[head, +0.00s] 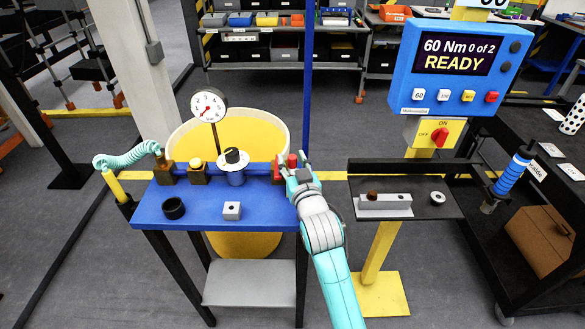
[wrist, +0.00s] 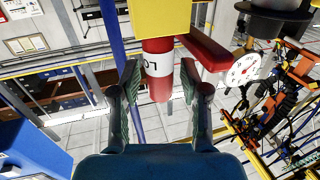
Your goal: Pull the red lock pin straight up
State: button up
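The red lock pin (wrist: 158,88) has a white band with partly visible lettering. In the wrist view it stands out from a yellow block (wrist: 160,15), between the two fingers of my gripper (wrist: 159,72). The fingers are apart, with a visible gap on each side of the pin. In the head view my gripper (head: 291,174) is at the right end of the blue bench (head: 200,212), by the red pin top (head: 292,159). My gripper partly hides the pin's base there.
A red lever (wrist: 205,52) lies close beside the pin. A dial gauge (head: 208,106) and several fittings stand on the bench to the left. A blue post (head: 307,80) rises just behind my gripper. A dark shelf with a grey block (head: 385,206) is to the right.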

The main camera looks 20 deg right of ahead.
grip_shut()
jog(key=shift+r, duration=1.65)
dwell(0.9)
jog(key=shift+r, duration=0.85)
